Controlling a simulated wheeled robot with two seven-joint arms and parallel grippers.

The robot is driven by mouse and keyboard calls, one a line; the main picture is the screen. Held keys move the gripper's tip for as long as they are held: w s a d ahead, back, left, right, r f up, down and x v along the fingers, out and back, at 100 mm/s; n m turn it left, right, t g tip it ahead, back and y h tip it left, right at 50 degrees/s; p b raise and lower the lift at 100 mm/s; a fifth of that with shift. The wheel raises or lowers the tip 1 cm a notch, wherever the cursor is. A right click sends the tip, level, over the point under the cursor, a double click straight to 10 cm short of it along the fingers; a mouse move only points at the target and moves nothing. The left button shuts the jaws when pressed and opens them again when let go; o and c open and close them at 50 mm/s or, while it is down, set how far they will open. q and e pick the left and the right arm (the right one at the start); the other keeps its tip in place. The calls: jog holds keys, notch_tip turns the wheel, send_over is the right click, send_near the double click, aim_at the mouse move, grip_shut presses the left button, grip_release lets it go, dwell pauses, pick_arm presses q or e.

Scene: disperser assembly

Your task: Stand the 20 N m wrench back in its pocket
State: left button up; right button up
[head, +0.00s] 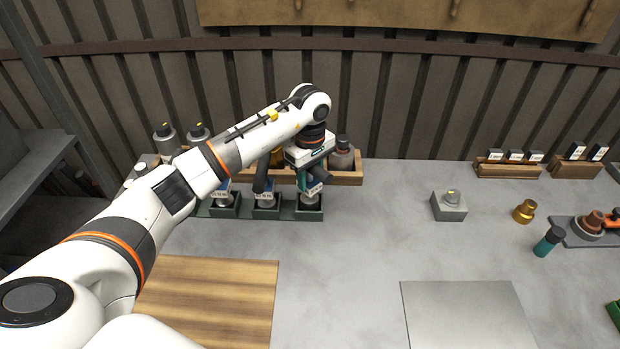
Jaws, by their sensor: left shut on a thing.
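My left gripper (309,163) is over the rightmost pocket of a green pocket rack (312,215) at the back left of the table. It is shut on a wrench (316,186) with a dark body and a teal band. The wrench's lower end is at or just above the rightmost pocket; I cannot tell whether it is inside. A white label shows beside it, too small to read. Other wrenches with white labels (266,195) stand in the pockets to the left, partly behind my arm. My right gripper is out of view.
A wooden tray (347,179) with grey bottles stands close behind the rack. A wooden board (225,300) and metal plate (465,315) lie in front. The middle table is clear.

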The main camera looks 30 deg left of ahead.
pick_arm(q)
jog(key=shift+f, duration=0.75)
jog(key=o, duration=1.3)
jog(key=shift+f, duration=0.15)
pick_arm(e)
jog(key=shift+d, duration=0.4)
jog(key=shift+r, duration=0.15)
pick_arm(q)
jog(key=shift+r, duration=0.3)
notch_tip(320, 180, up, 10)
jog(key=b, duration=0.2)
jog(key=shift+r+b, duration=0.25)
jog(key=shift+b, duration=0.1)
jog(key=shift+r, duration=0.6)
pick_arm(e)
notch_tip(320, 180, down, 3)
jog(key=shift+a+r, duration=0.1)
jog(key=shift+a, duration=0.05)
